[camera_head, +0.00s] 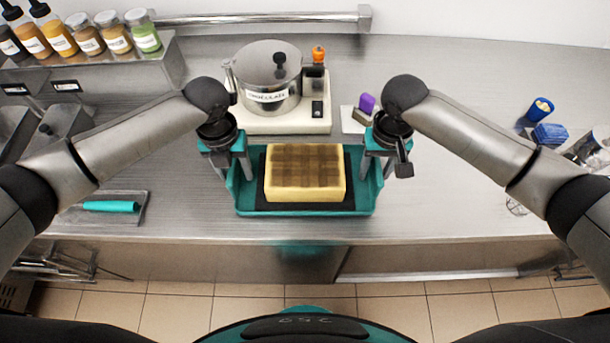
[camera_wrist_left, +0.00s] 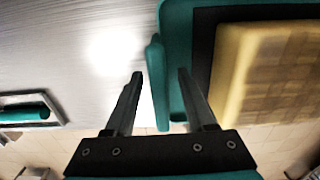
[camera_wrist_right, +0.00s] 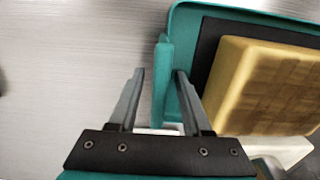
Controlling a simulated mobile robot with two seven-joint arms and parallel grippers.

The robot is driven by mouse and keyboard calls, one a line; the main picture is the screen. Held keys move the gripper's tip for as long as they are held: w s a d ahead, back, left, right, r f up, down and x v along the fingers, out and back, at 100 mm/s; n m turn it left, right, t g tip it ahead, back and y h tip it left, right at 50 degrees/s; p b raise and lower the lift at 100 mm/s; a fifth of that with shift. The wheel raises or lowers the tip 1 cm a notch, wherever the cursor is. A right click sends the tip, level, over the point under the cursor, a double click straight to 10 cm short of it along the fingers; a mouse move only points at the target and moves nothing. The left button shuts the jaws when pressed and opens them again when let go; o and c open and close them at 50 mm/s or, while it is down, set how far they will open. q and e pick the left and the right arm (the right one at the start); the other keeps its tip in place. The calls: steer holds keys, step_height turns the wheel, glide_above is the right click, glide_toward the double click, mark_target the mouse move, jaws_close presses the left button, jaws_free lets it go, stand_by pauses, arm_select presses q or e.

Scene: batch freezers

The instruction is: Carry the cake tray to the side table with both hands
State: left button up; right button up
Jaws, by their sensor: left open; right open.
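The teal cake tray (camera_head: 305,211) sits on the steel counter. A square checkered yellow-brown cake (camera_head: 305,174) rests on a black mat in it. My left gripper (camera_head: 234,174) is open at the tray's left edge. In the left wrist view, the tray's teal side handle (camera_wrist_left: 157,85) lies between its open fingers. My right gripper (camera_head: 377,174) is open at the tray's right edge. In the right wrist view, the other teal handle (camera_wrist_right: 162,85) lies between its fingers. Neither gripper is closed on a handle. I cannot make out a side table.
A machine with a steel pot (camera_head: 268,80) stands just behind the tray. A sponge with a purple grip (camera_head: 365,104) is behind it at right. A teal-handled tool (camera_head: 111,206) lies at left. Jars (camera_head: 115,38) stand at back left. The counter right of my right gripper is mostly clear.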

arm_select(q)
steer(key=shift+f, duration=0.3)
arm_select(e)
steer(key=shift+f, duration=0.3)
arm_select(q)
steer(key=shift+c, duration=0.2)
steer(key=c, duration=0.7)
arm_select(e)
jaws_close()
arm_select(q)
jaws_close()
steer(key=shift+w+r, duration=0.1)
arm_select(e)
steer(key=shift+a+r, duration=0.1)
